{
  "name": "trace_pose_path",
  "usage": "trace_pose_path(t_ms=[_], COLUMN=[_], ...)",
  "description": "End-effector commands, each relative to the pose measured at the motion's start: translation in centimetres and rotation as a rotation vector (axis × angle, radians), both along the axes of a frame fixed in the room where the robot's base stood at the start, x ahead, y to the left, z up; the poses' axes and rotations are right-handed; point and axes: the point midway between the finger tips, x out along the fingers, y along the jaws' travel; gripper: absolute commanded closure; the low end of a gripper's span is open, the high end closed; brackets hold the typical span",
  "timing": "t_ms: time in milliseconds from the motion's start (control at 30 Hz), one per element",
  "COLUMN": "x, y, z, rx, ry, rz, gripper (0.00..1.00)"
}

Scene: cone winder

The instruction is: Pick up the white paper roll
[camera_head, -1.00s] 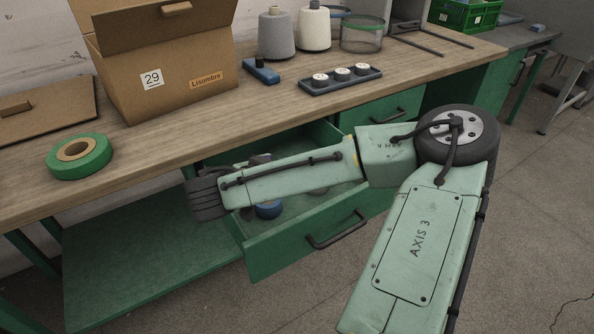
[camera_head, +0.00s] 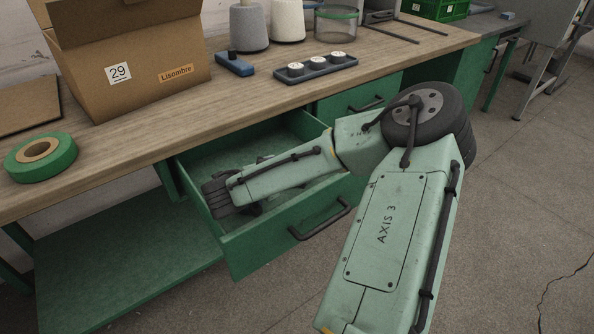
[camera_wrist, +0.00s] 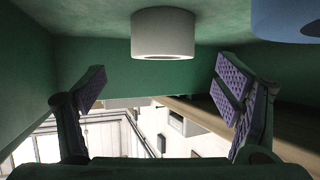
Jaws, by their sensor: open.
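The white paper roll (camera_wrist: 163,35) shows in the wrist view at the top middle, against the green inside of a drawer. Its round hollow end faces the camera. My gripper (camera_wrist: 160,76) is open, with a purple-padded finger on each side of the picture; the roll appears beyond the fingertips, between them sideways, and nothing is held. In the head view my gripper (camera_head: 217,193) is down in the open green drawer (camera_head: 255,249), at its left part. My arm hides much of the drawer there, and I cannot make out the white roll in that view.
A blue round thing (camera_wrist: 288,18) is at the wrist view's top right corner. The drawer walls stand close around my gripper. On the bench (camera_head: 130,143) are a green tape roll (camera_head: 62,157), a cardboard box (camera_head: 135,80), thread cones (camera_head: 249,28) and a dark tray (camera_head: 316,69).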

Motion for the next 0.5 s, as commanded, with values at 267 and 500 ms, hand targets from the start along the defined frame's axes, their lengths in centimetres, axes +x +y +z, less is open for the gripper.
trace_pose_path(t_ms=[267,500], x=[2.9,3.2], y=[-1.4,-1.6], z=[-1.3,-1.7], rx=[-0.001,0.0], ry=[-0.003,-0.003], rz=[-0.001,-0.001], gripper=[0.16,0.16])
